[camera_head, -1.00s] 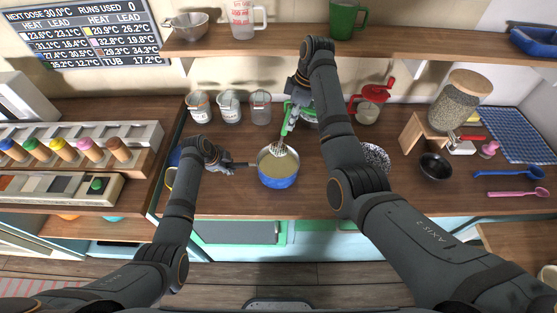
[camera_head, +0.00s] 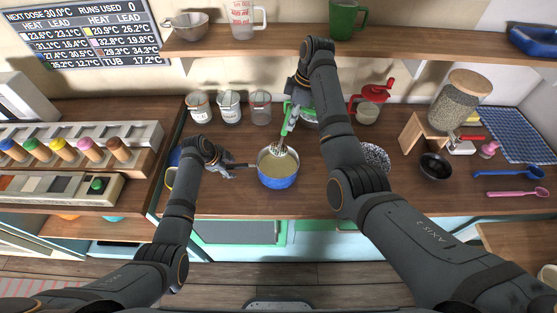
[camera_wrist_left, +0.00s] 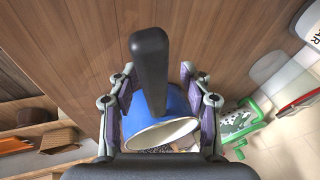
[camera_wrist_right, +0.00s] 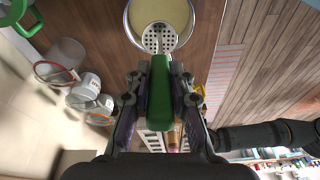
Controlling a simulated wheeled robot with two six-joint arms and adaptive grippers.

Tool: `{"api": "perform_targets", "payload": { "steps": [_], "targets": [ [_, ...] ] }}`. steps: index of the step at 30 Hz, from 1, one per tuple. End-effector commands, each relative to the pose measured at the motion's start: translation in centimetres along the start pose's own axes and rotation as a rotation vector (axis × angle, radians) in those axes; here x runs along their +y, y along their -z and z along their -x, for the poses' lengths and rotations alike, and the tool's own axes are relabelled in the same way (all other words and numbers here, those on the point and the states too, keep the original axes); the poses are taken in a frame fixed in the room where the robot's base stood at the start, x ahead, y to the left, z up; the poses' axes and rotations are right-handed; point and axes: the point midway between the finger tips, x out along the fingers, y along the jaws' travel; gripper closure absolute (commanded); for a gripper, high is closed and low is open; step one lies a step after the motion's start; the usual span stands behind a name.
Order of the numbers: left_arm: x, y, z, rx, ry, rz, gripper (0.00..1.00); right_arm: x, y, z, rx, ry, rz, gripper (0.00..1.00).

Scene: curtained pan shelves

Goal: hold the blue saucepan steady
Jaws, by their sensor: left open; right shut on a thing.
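The blue saucepan (camera_head: 279,181) stands upright on the wooden counter with pale yellowish contents. Its black handle (camera_wrist_left: 150,65) points left in the head view. My left gripper (camera_head: 229,167) is at that handle; in the left wrist view its open fingers (camera_wrist_left: 157,78) stand on either side of it, with the blue pan body (camera_wrist_left: 148,117) beyond. My right gripper (camera_wrist_right: 160,85) is shut on the green handle (camera_wrist_right: 159,112) of a stirring tool. The tool's pale, perforated-looking head (camera_wrist_right: 159,37) is over or in the pan's contents; the exact depth is unclear.
Several canisters (camera_head: 229,107) stand behind the pan. A shelf (camera_head: 400,41) runs above. Counter in front of the pan is clear.

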Motion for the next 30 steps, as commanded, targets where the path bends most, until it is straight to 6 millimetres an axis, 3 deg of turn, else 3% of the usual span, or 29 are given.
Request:
{"api": "perform_targets", "payload": {
  "steps": [5, 18, 23, 30],
  "targets": [
    [-0.1, 0.0, 1.1, 0.000, 0.002, 0.000, 0.52, 0.0, 0.0, 0.1, 0.001, -0.001, 0.000, 1.00],
    [-0.1, 0.0, 10.6, -0.001, 0.002, 0.000, 0.52, 0.0, 0.0, 0.1, 0.001, -0.001, 0.001, 1.00],
    [0.0, 0.0, 11.9, -0.001, 0.000, -0.001, 0.52, 0.0, 0.0, 0.1, 0.001, -0.001, 0.000, 1.00],
    [0.0, 0.0, 12.0, 0.000, -0.001, 0.000, 0.52, 0.0, 0.0, 0.1, 0.001, -0.001, 0.000, 1.00]
  ]
}}
